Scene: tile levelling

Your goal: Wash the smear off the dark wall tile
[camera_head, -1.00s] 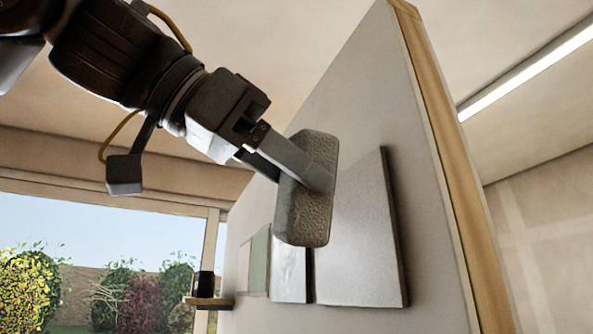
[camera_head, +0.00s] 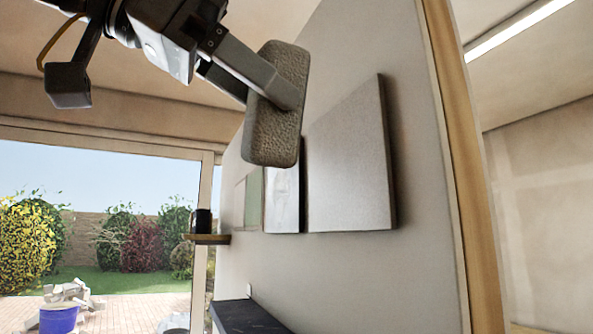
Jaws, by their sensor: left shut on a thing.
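My left gripper (camera_head: 268,88) is shut on a thick grey-brown sponge (camera_head: 272,135) with a rough surface. The sponge is held upright near the wall panel, overlapping the upper left of a large grey tile (camera_head: 350,165). I cannot tell whether it touches the wall. Below and behind it is a narrower tile (camera_head: 282,205), glossy and pale in this light, with faint whitish streaks. Its upper part is hidden by the sponge. A pale green tile (camera_head: 254,200) is further left. None of the tiles looks clearly dark from here. My right gripper is not in view.
A small wooden shelf (camera_head: 207,239) with a dark mug (camera_head: 201,221) juts from the panel's far end. A dark countertop (camera_head: 245,317) runs low along the wall. A blue bucket (camera_head: 58,319) and rubble stand outside on the patio. Wooden edging (camera_head: 455,150) bounds the panel.

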